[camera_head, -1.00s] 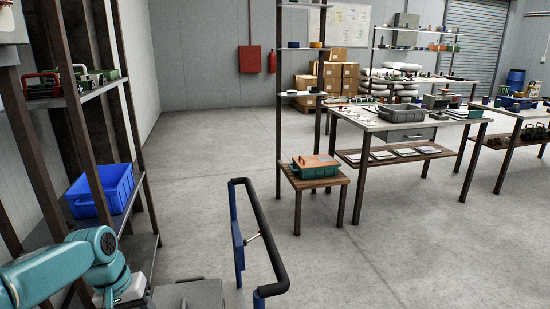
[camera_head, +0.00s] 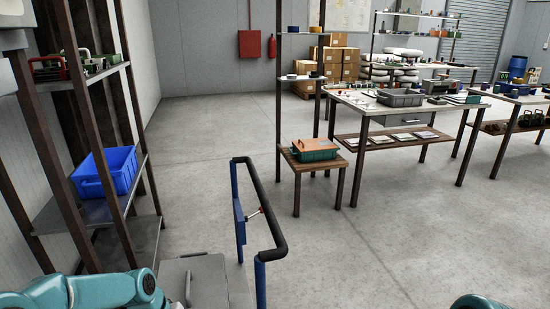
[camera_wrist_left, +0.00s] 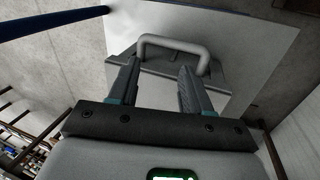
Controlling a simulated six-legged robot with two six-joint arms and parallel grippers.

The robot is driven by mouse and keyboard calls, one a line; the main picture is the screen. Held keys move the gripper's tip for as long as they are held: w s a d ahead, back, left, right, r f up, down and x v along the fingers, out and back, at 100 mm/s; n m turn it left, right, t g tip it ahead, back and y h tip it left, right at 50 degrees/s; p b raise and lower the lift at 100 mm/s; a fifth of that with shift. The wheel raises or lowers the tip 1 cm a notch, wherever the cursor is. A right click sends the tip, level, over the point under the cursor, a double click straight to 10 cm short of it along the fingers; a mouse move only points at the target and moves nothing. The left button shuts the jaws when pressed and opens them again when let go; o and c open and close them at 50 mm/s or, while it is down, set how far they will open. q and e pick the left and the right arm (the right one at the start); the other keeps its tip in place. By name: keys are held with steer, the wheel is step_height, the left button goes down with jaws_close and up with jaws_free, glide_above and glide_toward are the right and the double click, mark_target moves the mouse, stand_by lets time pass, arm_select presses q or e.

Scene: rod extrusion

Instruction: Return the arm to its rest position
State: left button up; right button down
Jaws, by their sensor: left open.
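My left arm (camera_head: 85,292) is a teal shape low at the left edge of the head view; its gripper is out of that view. In the left wrist view my left gripper (camera_wrist_left: 155,68) is open, its two dark fingers apart with nothing visible between them. Beyond the fingers is a grey bar handle (camera_wrist_left: 172,42) on a flat grey surface; I cannot tell whether the fingers touch it. A teal part of mine (camera_head: 478,302) shows at the bottom right of the head view. My right gripper is not in view.
A grey box top (camera_head: 205,275) and blue rail with black bar (camera_head: 265,205) stand close in front. A shelf with a blue bin (camera_head: 105,172) is at left. A green toolbox (camera_head: 314,150) sits on a small stand. Floor between them is clear.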

arm_select(q)
steer(key=s+d+f+h, duration=0.1)
steer(key=s+d+f, duration=0.4)
steer(key=s+f, duration=0.45)
steer(key=s+d+f, duration=0.6)
steer(key=s+f, duration=0.1)
steer(key=s, duration=0.5)
step_height(320, 180, up, 17)
steer(key=p, duration=1.7)
steer(key=shift+w+a+r, duration=0.15)
steer(key=shift+r, duration=0.05)
